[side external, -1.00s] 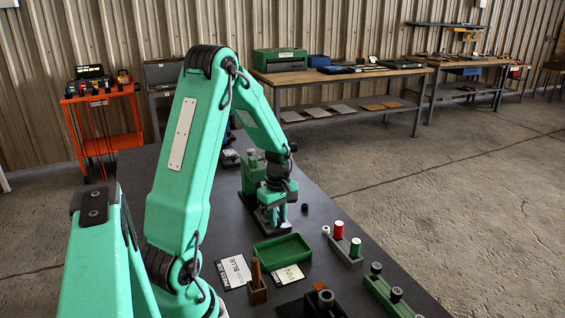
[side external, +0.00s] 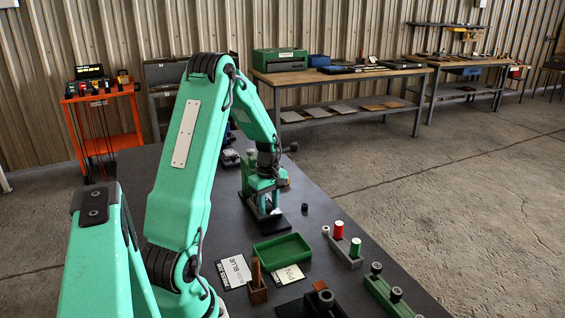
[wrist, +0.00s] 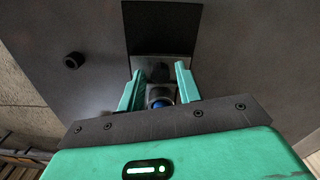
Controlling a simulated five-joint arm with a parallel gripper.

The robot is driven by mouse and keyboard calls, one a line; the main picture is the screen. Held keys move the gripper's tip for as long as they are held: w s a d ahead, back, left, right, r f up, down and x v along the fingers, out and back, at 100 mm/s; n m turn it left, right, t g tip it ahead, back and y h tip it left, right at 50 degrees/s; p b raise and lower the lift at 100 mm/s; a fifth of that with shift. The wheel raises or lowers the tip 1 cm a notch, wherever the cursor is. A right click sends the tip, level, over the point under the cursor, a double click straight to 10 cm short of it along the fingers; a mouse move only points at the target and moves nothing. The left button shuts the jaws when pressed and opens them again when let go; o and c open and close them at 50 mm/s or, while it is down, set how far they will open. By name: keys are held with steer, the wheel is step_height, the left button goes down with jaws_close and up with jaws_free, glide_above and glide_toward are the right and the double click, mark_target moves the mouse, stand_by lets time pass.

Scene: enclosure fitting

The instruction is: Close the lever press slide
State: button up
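The lever press (side external: 250,180) is a green upright body on a black base plate (side external: 268,222), partly hidden behind my arm in the side external view. A pale metal part (side external: 266,203) shows low at its front. In the wrist view, the black base (wrist: 160,30) runs away from a grey metal block, with a dark knob (wrist: 157,72) and a blue round part (wrist: 160,103) nearer. My gripper (wrist: 158,76) has its two green fingers apart, one on each side of these parts. Contact with them cannot be told.
A small black cylinder (side external: 304,207) stands right of the press. The table right of the press is mostly clear.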

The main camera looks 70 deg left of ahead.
steer(key=shift+o, duration=0.4)
steer(key=shift+r, duration=0.1)
steer(key=shift+r, duration=3.8)
steer(key=shift+c, duration=0.4)
steer(key=shift+c, duration=1)
steer(key=s+d+m+t+y, duration=0.1)
steer(key=m, duration=0.3)
steer(key=s+d+m+t+y, duration=0.1)
steer(key=m, duration=0.3)
steer(key=m+t+y, duration=0.1)
steer(key=m, duration=0.3)
steer(key=shift+s+d+f, duration=0.25)
steer(key=shift+s+d, duration=0.15)
steer(key=shift+f, duration=0.15)
